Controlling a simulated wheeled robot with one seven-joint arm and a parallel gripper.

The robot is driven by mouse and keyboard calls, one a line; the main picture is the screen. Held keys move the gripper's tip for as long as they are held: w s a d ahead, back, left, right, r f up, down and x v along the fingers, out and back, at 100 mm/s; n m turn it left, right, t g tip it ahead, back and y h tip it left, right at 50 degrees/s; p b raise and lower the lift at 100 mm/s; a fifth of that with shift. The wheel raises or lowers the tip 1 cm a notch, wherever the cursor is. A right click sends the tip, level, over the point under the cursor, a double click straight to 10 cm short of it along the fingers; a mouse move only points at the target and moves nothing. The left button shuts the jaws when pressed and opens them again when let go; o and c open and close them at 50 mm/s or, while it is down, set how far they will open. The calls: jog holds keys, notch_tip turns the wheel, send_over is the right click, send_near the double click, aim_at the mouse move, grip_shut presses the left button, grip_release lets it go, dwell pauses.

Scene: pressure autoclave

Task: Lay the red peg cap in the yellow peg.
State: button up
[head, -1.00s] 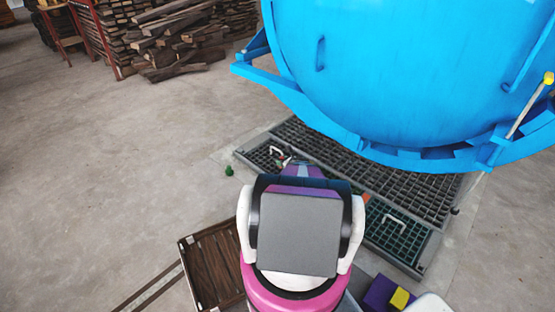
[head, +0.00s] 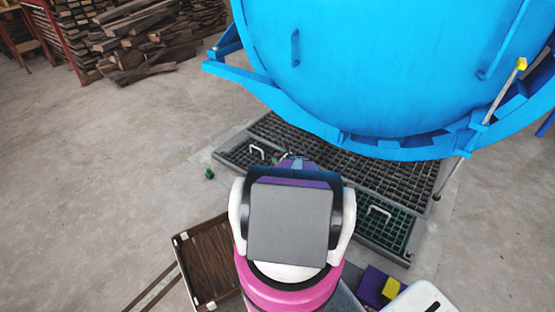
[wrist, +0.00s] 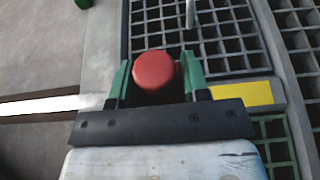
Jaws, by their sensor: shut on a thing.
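The red peg cap (wrist: 154,70) is round and sits between the green fingers of my gripper (wrist: 156,82) in the wrist view. My gripper is shut on it and holds it above the floor grating. In the head view my own arm hides the cap and the fingertips. A flat yellow piece (wrist: 242,93) shows just right of the gripper in the wrist view; I cannot tell whether it is the yellow peg. A yellow block (head: 392,288) lies by a purple one at the lower right of the head view.
A large blue vessel (head: 370,75) stands over the floor grating (head: 390,178), which has raised handles. A brown wooden tray (head: 205,262) is at lower left. A small green object (head: 209,174) is on the floor. Wood piles (head: 130,45) stand far back; the left floor is open.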

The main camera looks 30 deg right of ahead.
jog(key=shift+f, duration=2.65)
jog(key=shift+f, duration=1.5)
jog(key=shift+f, duration=0.45)
